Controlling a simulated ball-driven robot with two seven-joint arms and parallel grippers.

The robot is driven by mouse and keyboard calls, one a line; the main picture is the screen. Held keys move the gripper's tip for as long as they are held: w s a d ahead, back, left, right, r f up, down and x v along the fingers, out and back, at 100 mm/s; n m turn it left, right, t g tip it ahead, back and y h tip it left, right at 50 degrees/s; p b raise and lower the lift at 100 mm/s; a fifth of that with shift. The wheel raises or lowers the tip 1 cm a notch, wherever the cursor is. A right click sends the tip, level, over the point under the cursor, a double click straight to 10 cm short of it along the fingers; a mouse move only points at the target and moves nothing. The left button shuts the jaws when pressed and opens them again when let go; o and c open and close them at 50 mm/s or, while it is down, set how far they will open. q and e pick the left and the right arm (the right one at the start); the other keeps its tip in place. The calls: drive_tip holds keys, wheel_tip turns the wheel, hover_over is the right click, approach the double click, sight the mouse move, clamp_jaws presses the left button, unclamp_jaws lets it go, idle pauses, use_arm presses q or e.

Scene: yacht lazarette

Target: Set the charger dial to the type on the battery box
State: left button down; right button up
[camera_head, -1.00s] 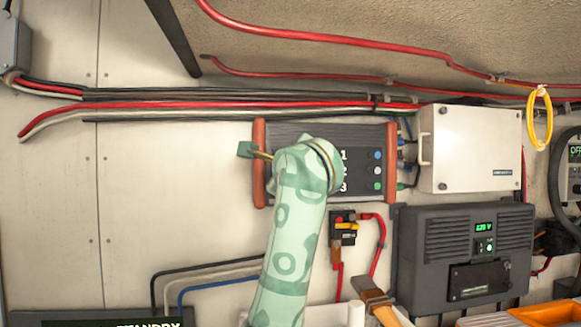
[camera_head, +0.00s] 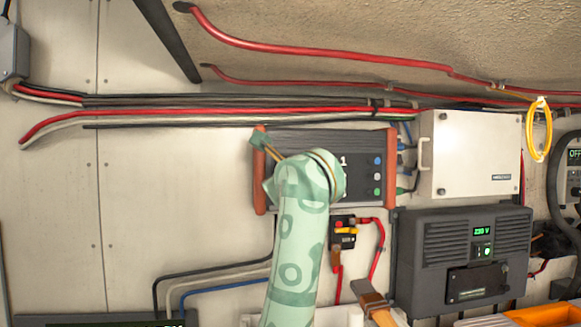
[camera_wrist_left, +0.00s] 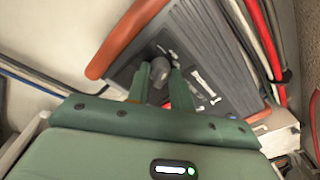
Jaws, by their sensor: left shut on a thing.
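The charger (camera_head: 355,143) is a dark ribbed box with reddish-brown end caps, fixed to the wall. Its front shows a "1" and coloured round lights at the right; my left arm covers much of the rest. In the left wrist view, my left gripper (camera_wrist_left: 159,92) has its green fingers shut on the grey charger dial (camera_wrist_left: 158,70). White markings lie beside the dial, too blurred to read. In the head view the dial and fingertips are hidden behind my patterned green wrist. I cannot make out a battery box or its type label. My right gripper is out of view.
A white box (camera_head: 470,153) with a handle is right of the charger. Below it is a dark grey unit (camera_head: 465,262) with a green "230 V" display. Red and black cables (camera_head: 220,108) run above.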

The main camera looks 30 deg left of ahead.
use_arm(q)
drive_tip(key=shift+m+g+y+p, duration=0.45)
drive_tip(key=shift+m+p, duration=4.1)
drive_tip(key=shift+m, duration=1.85)
drive_tip(key=c, duration=1.2)
unclamp_jaws()
drive_tip(key=shift+c, duration=0.2)
drive_tip(key=shift+d, duration=0.1)
